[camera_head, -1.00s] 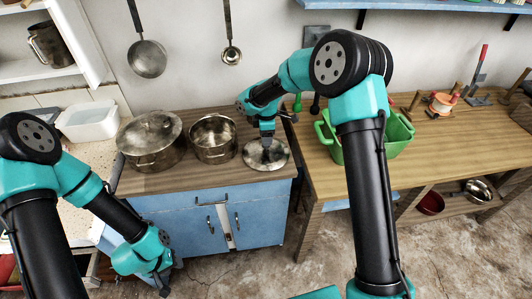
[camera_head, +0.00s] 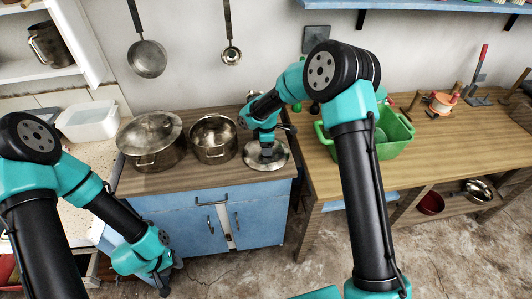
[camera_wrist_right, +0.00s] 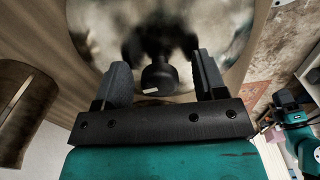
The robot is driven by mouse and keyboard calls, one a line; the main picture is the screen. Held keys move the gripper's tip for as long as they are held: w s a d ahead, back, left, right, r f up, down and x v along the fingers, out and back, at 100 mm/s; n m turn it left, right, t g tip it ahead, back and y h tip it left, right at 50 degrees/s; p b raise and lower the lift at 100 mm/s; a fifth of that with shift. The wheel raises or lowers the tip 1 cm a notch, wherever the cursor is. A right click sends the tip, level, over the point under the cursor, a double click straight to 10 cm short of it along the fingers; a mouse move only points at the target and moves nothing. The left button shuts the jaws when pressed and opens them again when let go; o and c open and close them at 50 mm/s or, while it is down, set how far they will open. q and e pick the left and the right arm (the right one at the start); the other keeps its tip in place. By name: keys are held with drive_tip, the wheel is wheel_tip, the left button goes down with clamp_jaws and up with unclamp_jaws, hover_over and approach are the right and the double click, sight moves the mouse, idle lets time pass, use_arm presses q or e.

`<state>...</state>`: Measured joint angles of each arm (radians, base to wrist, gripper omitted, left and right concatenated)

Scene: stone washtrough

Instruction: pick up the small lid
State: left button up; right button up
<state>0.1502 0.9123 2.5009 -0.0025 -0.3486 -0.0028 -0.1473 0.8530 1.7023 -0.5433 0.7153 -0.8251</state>
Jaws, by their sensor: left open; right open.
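The small lid (camera_head: 279,162) lies flat on the wooden top of the blue cabinet, right of the small pot. In the right wrist view the lid (camera_wrist_right: 220,22) fills the top, and its dark knob (camera_wrist_right: 158,77) stands between my two fingers. My right gripper (camera_head: 266,154) is over the lid, and in the right wrist view the gripper (camera_wrist_right: 160,82) is open around the knob, with gaps at both sides. Whether the fingertips touch the lid is hidden. My left gripper (camera_head: 164,282) is open and empty, low in front of the cabinet at the left.
A small open pot (camera_head: 213,153) stands left of the lid, and a larger pot with its own lid (camera_head: 152,130) further left. A green bin (camera_head: 400,133) stands on the wooden table (camera_head: 450,148) at right. A ladle (camera_head: 231,55) and skimmer hang above.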

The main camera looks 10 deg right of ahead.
drive_tip(key=c, duration=1.1)
drive_tip(key=shift+r, duration=0.1)
drive_tip(key=shift+r, duration=0.5)
wheel_tip(320, 180, up, 3)
drive_tip(key=shift+s+f, duration=0.1)
drive_tip(key=shift+f, duration=0.1)
drive_tip(key=s+a+r, duration=0.1)
drive_tip(key=s+a, duration=0.3)
drive_tip(key=s, duration=1.1)
drive_tip(key=shift+s+r, duration=0.15)
drive_tip(key=shift+a, duration=0.1)
